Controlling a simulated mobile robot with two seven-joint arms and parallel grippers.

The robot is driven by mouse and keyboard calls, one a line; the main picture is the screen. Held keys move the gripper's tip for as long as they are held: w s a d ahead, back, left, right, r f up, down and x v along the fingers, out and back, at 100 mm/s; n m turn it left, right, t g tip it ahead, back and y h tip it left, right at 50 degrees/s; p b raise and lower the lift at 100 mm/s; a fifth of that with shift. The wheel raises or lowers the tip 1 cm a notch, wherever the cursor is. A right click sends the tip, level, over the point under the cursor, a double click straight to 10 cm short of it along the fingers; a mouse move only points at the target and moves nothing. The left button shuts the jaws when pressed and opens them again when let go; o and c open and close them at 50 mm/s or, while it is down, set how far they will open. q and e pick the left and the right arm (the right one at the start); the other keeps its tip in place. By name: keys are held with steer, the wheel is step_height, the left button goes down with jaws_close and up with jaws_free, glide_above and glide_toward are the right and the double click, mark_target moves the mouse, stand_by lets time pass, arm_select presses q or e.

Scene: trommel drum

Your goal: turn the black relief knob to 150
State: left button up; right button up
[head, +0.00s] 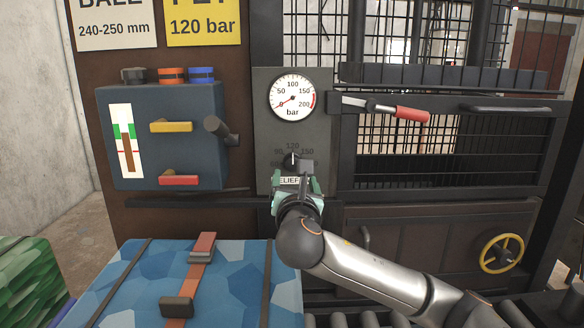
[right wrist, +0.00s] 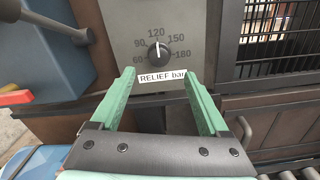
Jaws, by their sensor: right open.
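The black relief knob (right wrist: 158,53) sits on the grey panel in the right wrist view. Its white mark points up, at about 120 on the printed scale of 60 to 180. In the head view the knob (head: 292,161) is partly covered by my right gripper. My right gripper (right wrist: 149,80) is open, its two green fingers apart, below the knob and on either side of the "RELIEF bar" label (right wrist: 161,77). Nothing is between the fingers, and they do not appear to touch the knob. My left gripper is not in view.
A pressure gauge (head: 292,98) is above the knob, its red needle near the low end. A blue box (head: 200,105) with levers stands left. A red-handled lever (head: 410,113) and mesh door are right. A blue patterned bale (head: 240,280) lies below left; a yellow handwheel (head: 502,253) is lower right.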

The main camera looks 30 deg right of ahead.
mark_target(293, 165)
steer(key=x, duration=0.7)
steer(key=shift+w+d, duration=0.15)
steer(key=shift+w, duration=0.25)
steer(key=shift+c, duration=0.3)
jaws_close()
